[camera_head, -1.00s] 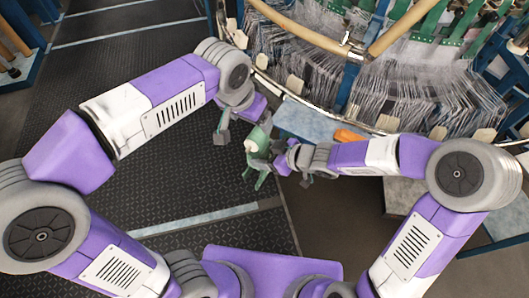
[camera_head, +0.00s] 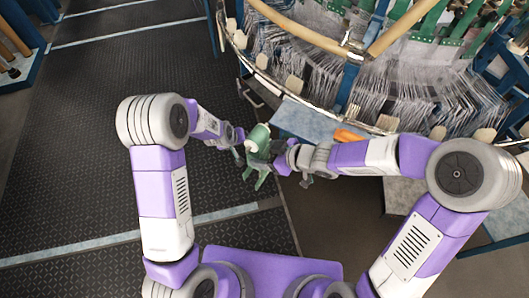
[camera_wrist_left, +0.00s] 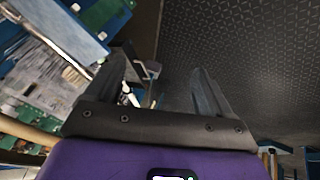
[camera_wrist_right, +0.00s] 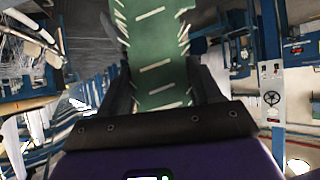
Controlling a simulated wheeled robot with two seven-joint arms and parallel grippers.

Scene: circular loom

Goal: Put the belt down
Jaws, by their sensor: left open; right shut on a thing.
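The green belt (camera_head: 258,136) hangs in the air in the head view, short and bent, with a forked lower end. My right gripper (camera_head: 279,158) is shut on it. In the right wrist view the belt (camera_wrist_right: 152,45) runs up from between the fingers (camera_wrist_right: 165,92), with pale slanted bars across it. My left gripper (camera_head: 239,149) is just left of the belt in the head view. In the left wrist view its fingers (camera_wrist_left: 160,88) are apart with nothing held between them. Whether the left fingers touch the belt cannot be told.
The loom's curved metal rim (camera_head: 262,72) stands close ahead, with pale blocks along it and many grey strips inside. A blue-grey plate (camera_head: 303,120) sits below the rim, with an orange object (camera_head: 348,135) beside it. Dark patterned floor (camera_head: 90,150) is open at left.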

